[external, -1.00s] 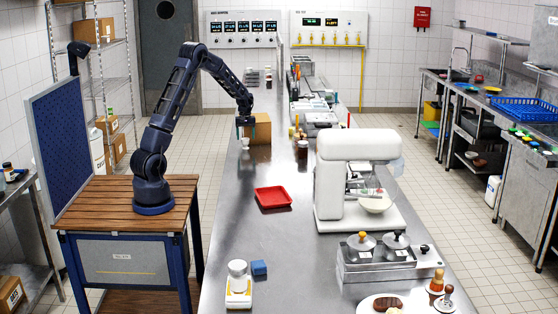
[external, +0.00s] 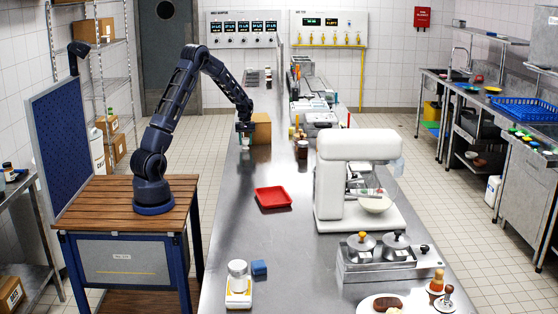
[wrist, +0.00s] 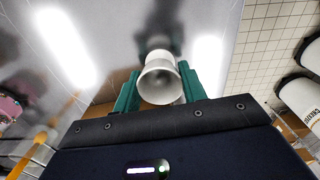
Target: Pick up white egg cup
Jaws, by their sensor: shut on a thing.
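The white egg cup (wrist: 160,82) is between the green fingers of my gripper (wrist: 159,72) in the wrist view, with its round opening facing the camera. The fingers are shut on it, one on each side. In the external view my gripper (external: 245,132) points down at the far left part of the steel counter, and the cup is small and mostly hidden by the fingers. I cannot tell whether the cup's base touches the counter.
A cardboard box (external: 262,128) stands just right of my gripper. A red tray (external: 272,197) lies nearer on the counter (external: 225,215). A white mixer (external: 335,185) stands to the right. Counter between gripper and tray is clear.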

